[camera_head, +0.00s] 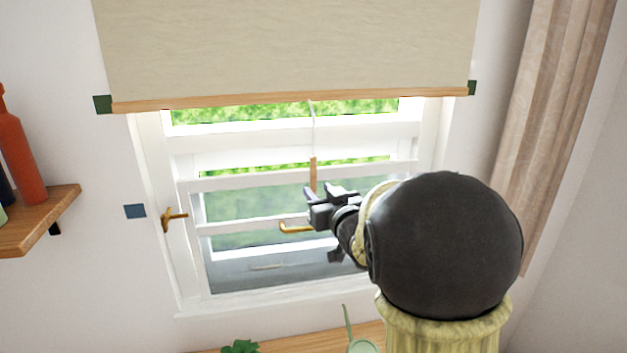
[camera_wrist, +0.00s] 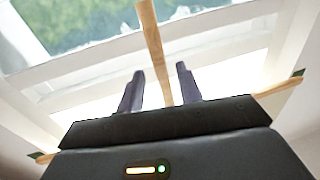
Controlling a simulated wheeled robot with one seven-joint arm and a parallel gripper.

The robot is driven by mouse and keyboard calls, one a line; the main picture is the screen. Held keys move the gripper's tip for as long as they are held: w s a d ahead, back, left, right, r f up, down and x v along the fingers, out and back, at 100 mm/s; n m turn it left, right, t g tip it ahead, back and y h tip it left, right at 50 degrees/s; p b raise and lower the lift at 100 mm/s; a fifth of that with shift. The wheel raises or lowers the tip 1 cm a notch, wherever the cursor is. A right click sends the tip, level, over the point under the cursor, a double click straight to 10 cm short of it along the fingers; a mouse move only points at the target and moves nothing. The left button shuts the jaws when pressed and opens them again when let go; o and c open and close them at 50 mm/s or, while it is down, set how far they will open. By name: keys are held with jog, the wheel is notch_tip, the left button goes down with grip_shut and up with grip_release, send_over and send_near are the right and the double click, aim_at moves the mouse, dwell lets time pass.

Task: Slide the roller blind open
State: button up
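The beige roller blind (camera_head: 290,45) hangs over the top of the window, with a wooden bottom bar (camera_head: 220,102). A thin cord (camera_head: 313,125) hangs from the bar to a slim wooden pull (camera_head: 313,173) in front of the panes. My gripper (camera_head: 318,190) is at the lower end of the pull. In the wrist view, the pull (camera_wrist: 152,35) lies between the two fingers of my gripper (camera_wrist: 160,69), with a gap visible on each side. The fingers are apart. The pull's lower tip is hidden behind the gripper body.
The white window (camera_head: 152,165) has brass handles (camera_head: 173,216), one close to my gripper. Green markers (camera_head: 102,104) flank the blind's bar, and a blue marker (camera_head: 134,211) is lower left. A shelf (camera_head: 45,215) with bottles is left; a curtain (camera_head: 550,110) hangs right.

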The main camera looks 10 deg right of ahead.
aim_at(315, 188)
jog(key=shift+w+a+p, duration=0.2)
jog(key=shift+w+p, duration=0.2)
jog(key=shift+w, duration=0.6)
jog(key=shift+w+a+p, duration=0.2)
jog(key=shift+w+p, duration=0.15)
jog(key=shift+w, duration=0.6)
grip_shut()
